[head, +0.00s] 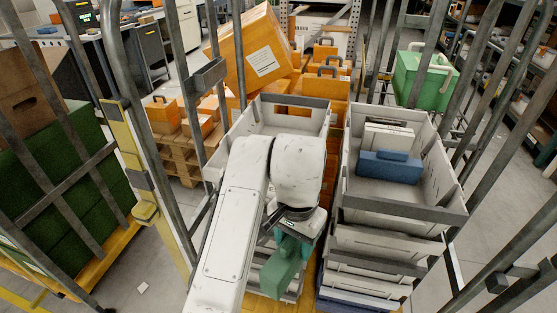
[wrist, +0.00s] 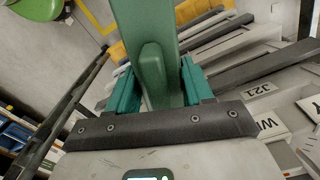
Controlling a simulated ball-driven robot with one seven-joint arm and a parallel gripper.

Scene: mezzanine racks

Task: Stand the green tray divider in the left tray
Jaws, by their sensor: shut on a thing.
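My gripper (head: 296,238) points down in front of the left stack in the head view and is shut on the green tray divider (head: 278,275). In the wrist view the divider (wrist: 146,25) rises between the two teal fingers, held by a raised grip on its face. The left tray (head: 262,112) is the light grey open tray behind my arm. Its far inside looks empty; my arm hides its near part. The divider is outside this tray, on its near side and lower than its rim.
The right tray (head: 408,208) tops a stack and holds a blue divider (head: 390,167) and white dividers (head: 388,136). Grey rack posts stand on both sides. A tilted orange box (head: 262,55) and orange cases are behind. A green case (head: 424,78) is at back right.

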